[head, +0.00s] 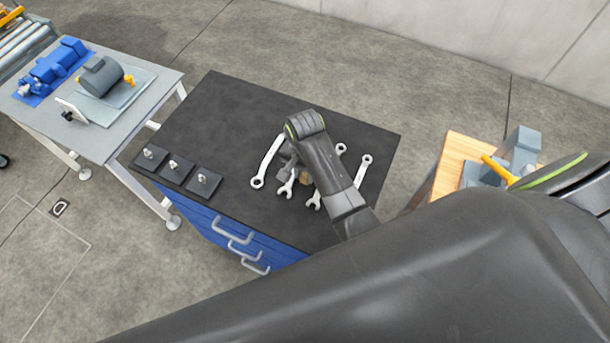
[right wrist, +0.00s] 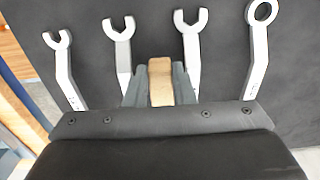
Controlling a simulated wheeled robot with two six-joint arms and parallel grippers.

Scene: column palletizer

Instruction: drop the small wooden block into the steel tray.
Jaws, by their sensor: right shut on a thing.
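The small wooden block (right wrist: 160,82) is tan and stands between the two grey fingers of my right gripper (right wrist: 160,88) in the right wrist view. My right gripper (head: 297,170) is shut on it, over the black-topped workbench (head: 225,115). A bit of the block (head: 305,176) shows beside the wrist in the head view; the arm hides part of the gripper. I cannot tell how high the block is above the bench top. I cannot make out a steel tray for certain in either view. My left gripper is not in view.
Several wrenches (head: 266,163) lie around the gripper. Three dark plates with small fittings (head: 204,183) sit at the bench's front left. A grey table (head: 150,84) with a motor (head: 101,76) stands left. A wood-topped table (head: 458,152) is at right. The bench's back left is bare.

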